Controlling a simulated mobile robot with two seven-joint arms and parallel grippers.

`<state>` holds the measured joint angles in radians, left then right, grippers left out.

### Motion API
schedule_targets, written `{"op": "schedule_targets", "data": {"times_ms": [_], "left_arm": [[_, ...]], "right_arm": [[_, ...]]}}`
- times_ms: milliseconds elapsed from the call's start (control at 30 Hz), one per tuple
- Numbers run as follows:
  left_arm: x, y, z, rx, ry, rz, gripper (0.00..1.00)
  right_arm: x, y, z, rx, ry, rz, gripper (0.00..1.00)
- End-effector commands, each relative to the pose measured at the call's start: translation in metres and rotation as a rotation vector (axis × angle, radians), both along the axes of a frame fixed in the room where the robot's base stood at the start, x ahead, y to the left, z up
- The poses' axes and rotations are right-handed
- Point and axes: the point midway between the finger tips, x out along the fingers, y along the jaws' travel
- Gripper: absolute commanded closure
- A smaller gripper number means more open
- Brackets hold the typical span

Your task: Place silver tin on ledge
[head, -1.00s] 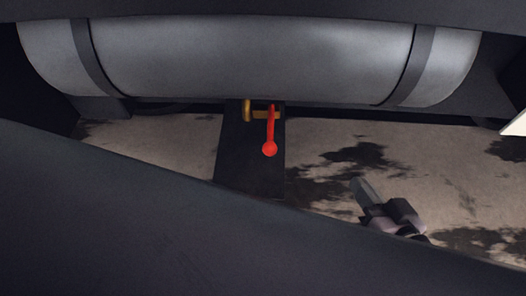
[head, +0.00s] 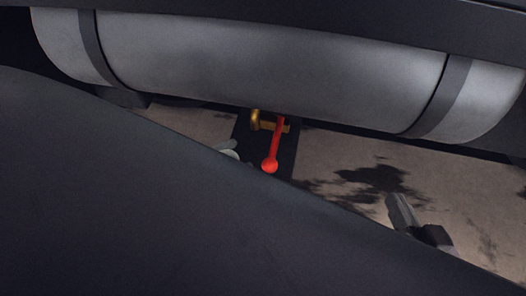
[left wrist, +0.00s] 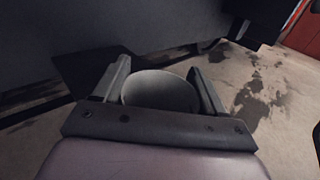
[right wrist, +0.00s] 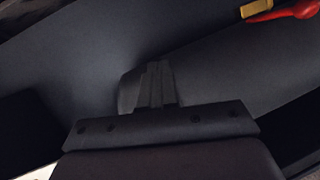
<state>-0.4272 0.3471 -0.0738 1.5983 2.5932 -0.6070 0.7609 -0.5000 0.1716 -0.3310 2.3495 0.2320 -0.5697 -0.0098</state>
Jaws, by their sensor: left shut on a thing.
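The silver tin (left wrist: 160,92) is a pale grey round tin between the fingers of my left gripper (left wrist: 158,68) in the left wrist view. The gripper is shut on it, above a stained floor. In the head view only a small part of the tin (head: 229,155) and a fingertip show, left of a red lever; a large dark surface hides the rest. My right gripper (head: 401,212) is at the lower right of the head view. Its fingers are together and empty in the right wrist view (right wrist: 157,82). I cannot make out for certain which surface is the ledge.
A grey banded cylinder (head: 270,62) spans the top of the head view. A red lever (head: 271,164) and a brass bracket (head: 257,122) are below it. The large dark surface (head: 110,210) fills the lower left. Stained floor (head: 340,160) shows between.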

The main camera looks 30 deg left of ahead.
Motion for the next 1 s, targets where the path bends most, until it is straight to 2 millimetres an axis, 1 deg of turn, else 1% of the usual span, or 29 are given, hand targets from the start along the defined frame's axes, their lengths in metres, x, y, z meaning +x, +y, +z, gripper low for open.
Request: {"op": "schedule_targets", "data": {"times_ms": [33, 100, 200, 333, 467, 567, 600, 633, 733, 833, 1000], "left_arm": [[0.013, -0.007, -0.001, 0.0, -0.007, -0.002, 0.61], [0.028, -0.016, -0.001, 0.001, -0.005, -0.002, 0.61], [0.045, -0.026, -0.001, 0.0, -0.004, -0.001, 0.61], [0.06, -0.035, -0.001, 0.001, -0.003, 0.0, 0.61], [0.066, -0.039, -0.001, 0.0, 0.0, 0.0, 0.61], [0.074, -0.043, -0.001, 0.0, -0.002, 0.0, 0.61], [0.074, -0.043, -0.011, 0.0, 0.002, 0.0, 0.61], [0.073, -0.043, -0.017, 0.001, 0.003, 0.0, 0.61], [0.073, -0.043, -0.03, 0.001, 0.002, 0.001, 0.61], [0.073, -0.043, -0.035, 0.0, 0.0, 0.001, 0.61], [0.073, -0.043, -0.035, 0.001, -0.001, 0.001, 0.61]], "right_arm": [[-0.001, -0.002, -0.003, -0.01, -0.012, -0.003, 1.0], [-0.001, -0.004, -0.004, -0.021, -0.026, -0.006, 1.0], [-0.002, -0.007, -0.003, -0.038, -0.047, -0.012, 1.0], [-0.002, -0.009, -0.002, -0.053, -0.064, -0.015, 1.0], [-0.002, -0.01, -0.002, -0.061, -0.07, -0.018, 1.0], [-0.002, -0.011, -0.004, -0.065, -0.078, -0.021, 1.0], [-0.002, -0.012, -0.007, -0.073, -0.092, -0.024, 1.0], [-0.005, -0.015, -0.004, -0.086, -0.115, -0.027, 1.0], [-0.008, -0.02, -0.003, -0.12, -0.159, -0.036, 1.0], [-0.008, -0.023, 0.0, -0.138, -0.187, -0.041, 1.0], [-0.009, -0.024, 0.003, -0.145, -0.195, -0.043, 1.0]]}}
